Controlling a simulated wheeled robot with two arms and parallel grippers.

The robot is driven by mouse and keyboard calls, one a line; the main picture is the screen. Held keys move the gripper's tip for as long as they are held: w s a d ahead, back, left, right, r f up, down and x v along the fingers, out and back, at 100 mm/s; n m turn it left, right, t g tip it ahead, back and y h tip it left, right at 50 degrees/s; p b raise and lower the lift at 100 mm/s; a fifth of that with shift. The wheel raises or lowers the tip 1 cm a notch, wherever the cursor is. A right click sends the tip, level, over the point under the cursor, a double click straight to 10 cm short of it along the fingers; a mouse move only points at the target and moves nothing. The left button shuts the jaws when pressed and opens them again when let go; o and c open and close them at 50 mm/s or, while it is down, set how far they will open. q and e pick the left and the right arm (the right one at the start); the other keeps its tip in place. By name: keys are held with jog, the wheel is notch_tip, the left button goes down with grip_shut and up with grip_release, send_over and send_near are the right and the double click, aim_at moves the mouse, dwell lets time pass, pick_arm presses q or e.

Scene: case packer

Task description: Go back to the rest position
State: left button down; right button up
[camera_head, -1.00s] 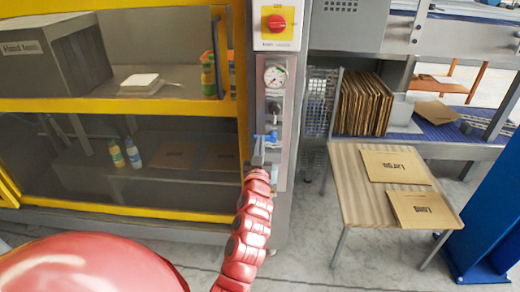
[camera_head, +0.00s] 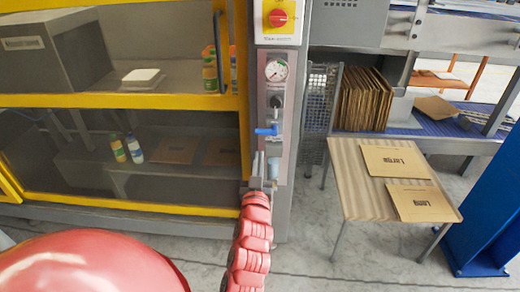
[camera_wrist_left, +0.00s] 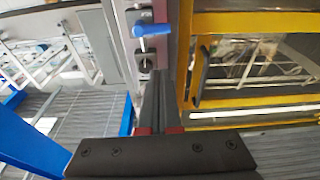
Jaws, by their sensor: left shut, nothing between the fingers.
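My left gripper (camera_head: 258,168) is on a red arm that comes up from the bottom of the head view. Its fingers are shut and empty, in front of the grey control column (camera_head: 286,100). A blue valve handle (camera_head: 267,131) on that column is just above the fingertips and apart from them. In the left wrist view the shut fingers (camera_wrist_left: 159,80) point at the column, with the blue handle (camera_wrist_left: 152,29) beyond their tips. My right gripper is not in view.
A yellow-framed machine (camera_head: 120,103) stands left of the column. A red rotary switch (camera_head: 278,17) and a gauge (camera_head: 276,70) are above the handle. At right, a small wooden table (camera_head: 360,200) carries two cardboard pieces, with a blue post (camera_head: 490,200) beside it. Open floor lies between.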

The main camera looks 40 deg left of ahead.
pick_arm(q)
jog(key=shift+s+d+f, duration=0.15)
jog(key=shift+s+d, duration=0.2)
jog(key=shift+s, duration=0.25)
